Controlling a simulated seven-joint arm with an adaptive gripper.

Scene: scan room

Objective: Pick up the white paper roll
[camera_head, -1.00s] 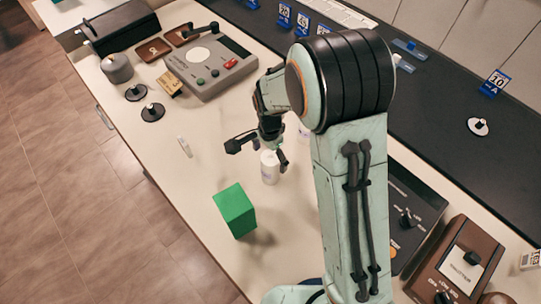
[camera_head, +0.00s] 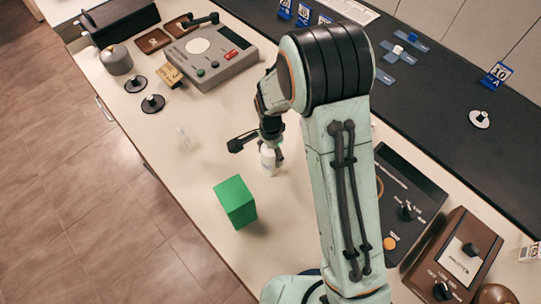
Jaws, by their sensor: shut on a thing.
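The white paper roll (camera_head: 268,161) stands upright on the pale counter, a little behind the green block. My gripper (camera_head: 269,148) is over the roll and shut on it, with its fingers around the upper part. The far finger and part of the roll's top are hidden by the gripper itself. I cannot tell whether the roll's base touches the counter.
A green block (camera_head: 235,202) stands in front and to the left of the roll. A small clear-white item (camera_head: 184,138) is to the left. A grey device (camera_head: 212,56) is behind. A dark panel (camera_head: 405,200) and brown box (camera_head: 458,258) are at right.

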